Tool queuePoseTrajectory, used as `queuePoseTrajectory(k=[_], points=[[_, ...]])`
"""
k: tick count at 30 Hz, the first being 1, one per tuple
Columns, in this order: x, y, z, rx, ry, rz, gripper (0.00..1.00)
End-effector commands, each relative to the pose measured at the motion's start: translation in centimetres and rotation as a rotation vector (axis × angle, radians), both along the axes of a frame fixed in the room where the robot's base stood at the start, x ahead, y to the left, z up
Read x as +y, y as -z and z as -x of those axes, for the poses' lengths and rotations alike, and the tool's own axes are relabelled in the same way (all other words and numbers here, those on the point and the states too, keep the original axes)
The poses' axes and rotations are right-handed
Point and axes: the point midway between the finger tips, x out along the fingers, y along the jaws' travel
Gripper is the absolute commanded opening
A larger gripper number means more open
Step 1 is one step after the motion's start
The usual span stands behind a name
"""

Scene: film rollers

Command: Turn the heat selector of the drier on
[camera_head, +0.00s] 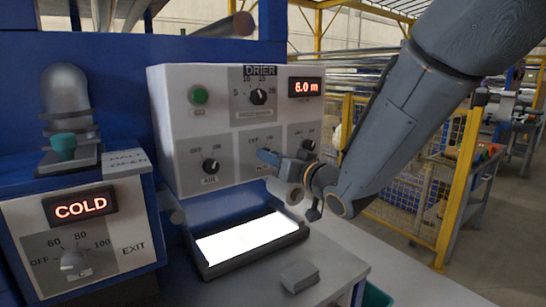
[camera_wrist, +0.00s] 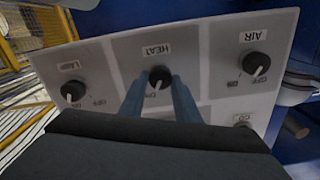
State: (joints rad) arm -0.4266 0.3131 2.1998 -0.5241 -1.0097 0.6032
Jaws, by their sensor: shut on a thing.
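The drier (camera_head: 230,125) is a light grey panel box in the middle of the head view. Its heat selector (camera_wrist: 159,72) is a black knob with a white pointer, under the upside-down HEAT label in the wrist view. The pointer is roughly straight down in that picture, near the ON mark; its exact setting is hard to tell. My gripper (camera_head: 266,157) comes from the right and covers the selector in the head view. In the wrist view the two blue fingers of my gripper (camera_wrist: 160,85) are shut on the knob, one on each side.
The air knob (camera_head: 211,166) and lamp knob (camera_head: 309,145) sit either side of the heat selector. A green button (camera_head: 199,96) and a dial (camera_head: 258,97) are above. A bright lit tray (camera_head: 205,271) and small grey block (camera_head: 298,277) lie below. A COLD display unit (camera_head: 30,235) stands left.

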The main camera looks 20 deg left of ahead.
Motion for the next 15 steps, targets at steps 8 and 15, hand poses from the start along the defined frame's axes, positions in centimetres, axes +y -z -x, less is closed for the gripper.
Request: queuePoseTrajectory(k=[8, 15], points=[[0.09, 0.2, 0.12, 0.011, -0.003, -0.005, 0.07], [0.07, 0.2, 0.12, 0.011, -0.002, -0.004, 0.37]])
